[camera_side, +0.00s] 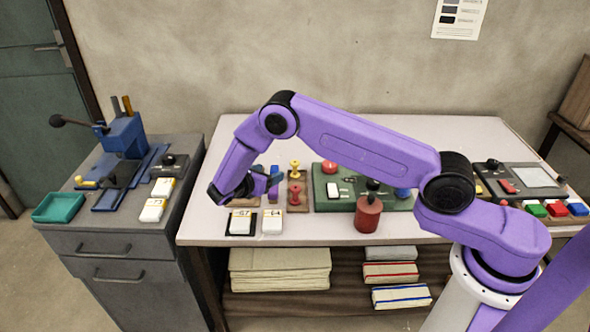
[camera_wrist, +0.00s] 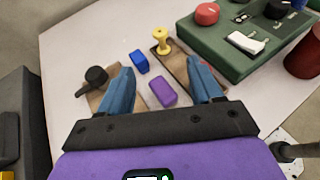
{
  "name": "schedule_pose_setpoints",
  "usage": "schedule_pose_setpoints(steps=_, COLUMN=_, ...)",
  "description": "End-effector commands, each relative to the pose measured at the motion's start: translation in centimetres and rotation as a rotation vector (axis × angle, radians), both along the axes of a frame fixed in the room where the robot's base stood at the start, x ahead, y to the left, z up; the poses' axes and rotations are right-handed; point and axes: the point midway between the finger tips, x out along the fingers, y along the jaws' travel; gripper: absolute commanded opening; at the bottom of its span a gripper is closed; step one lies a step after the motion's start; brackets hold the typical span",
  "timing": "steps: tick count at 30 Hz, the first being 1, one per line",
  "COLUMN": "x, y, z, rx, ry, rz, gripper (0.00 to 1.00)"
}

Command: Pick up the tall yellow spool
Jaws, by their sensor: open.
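The tall yellow spool (camera_side: 295,169) stands upright on a small brown board (camera_side: 305,184) on the pale table. In the wrist view the yellow spool (camera_wrist: 160,41) is beyond my fingertips, roughly between their lines. My gripper (camera_side: 268,183) is open and empty, left of the spool in the side view. In the wrist view the blue fingers of my gripper (camera_wrist: 162,72) are spread apart. A red spool (camera_side: 295,194) stands on the same board; my right finger hides most of it in the wrist view.
A blue block (camera_wrist: 139,62) and a purple block (camera_wrist: 163,92) lie between my fingers' lines. A black-knobbed piece (camera_wrist: 96,77) is at left. A green panel (camera_side: 322,198) and a dark red canister (camera_side: 368,215) stand right. White labelled blocks (camera_side: 271,222) sit near the front edge.

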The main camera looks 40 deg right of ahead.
Motion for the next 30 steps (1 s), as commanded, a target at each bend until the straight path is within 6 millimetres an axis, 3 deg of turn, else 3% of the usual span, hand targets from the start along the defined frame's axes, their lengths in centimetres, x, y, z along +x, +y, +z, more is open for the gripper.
schedule_pose_setpoints(steps=15, x=2.2, y=-8.2, z=-3.5, rx=0.001, ry=0.001, rz=-0.007, gripper=0.65)
schedule_pose_setpoints(steps=30, x=3.6, y=-12.4, z=-5.6, rx=0.002, ry=0.002, rz=-0.005, gripper=0.65)
